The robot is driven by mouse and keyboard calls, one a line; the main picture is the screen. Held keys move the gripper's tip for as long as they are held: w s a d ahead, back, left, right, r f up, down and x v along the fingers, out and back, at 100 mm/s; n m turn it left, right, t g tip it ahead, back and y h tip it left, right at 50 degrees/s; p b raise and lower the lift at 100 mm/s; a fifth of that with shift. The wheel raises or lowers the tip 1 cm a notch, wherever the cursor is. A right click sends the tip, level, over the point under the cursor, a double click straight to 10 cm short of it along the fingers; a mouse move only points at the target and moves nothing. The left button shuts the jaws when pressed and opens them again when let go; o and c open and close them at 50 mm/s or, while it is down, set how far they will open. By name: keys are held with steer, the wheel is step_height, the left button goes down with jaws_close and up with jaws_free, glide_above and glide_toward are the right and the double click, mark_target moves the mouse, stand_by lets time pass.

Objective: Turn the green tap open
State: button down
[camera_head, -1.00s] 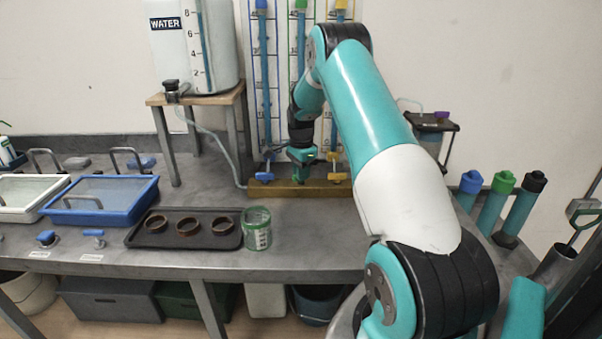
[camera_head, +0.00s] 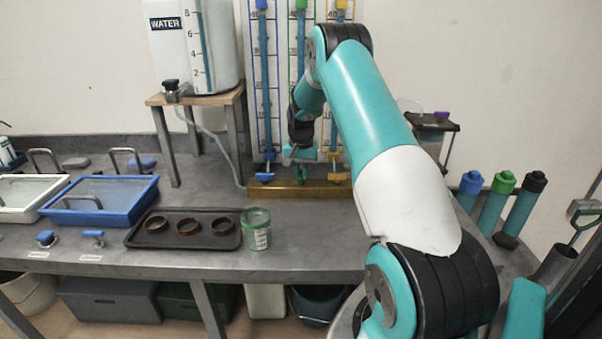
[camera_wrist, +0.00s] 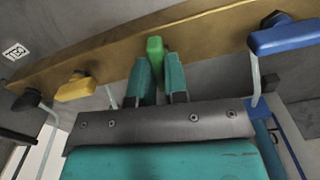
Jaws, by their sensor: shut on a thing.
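The green tap (camera_wrist: 155,48) shows in the wrist view as a small green handle at the wooden base bar. My gripper (camera_wrist: 160,78) has its two teal fingers close on either side of this handle and is shut on it. The handle's lower part is hidden between the fingers. In the head view, my gripper (camera_head: 301,156) points down at the foot of the middle, green-marked tube, and a bit of the green tap (camera_head: 301,174) shows just below it.
The blue tap (camera_head: 265,170) stands close on the left and the yellow tap (camera_head: 337,170) close on the right, both on the wooden base (camera_head: 262,191). A water tank (camera_head: 205,45) stands to the left. A green-rimmed jar (camera_head: 257,232) and a dark tray (camera_head: 172,240) are in front.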

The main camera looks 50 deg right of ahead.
mark_target(301, 173)
steer(key=shift+n, duration=0.8)
steer(key=c, duration=1.1)
jaws_free()
steer(key=shift+c, duration=0.2)
steer(key=shift+r, duration=0.15)
step_height(301, 173, up, 17)
steer(key=b, duration=0.2)
steer(key=shift+r, duration=0.1)
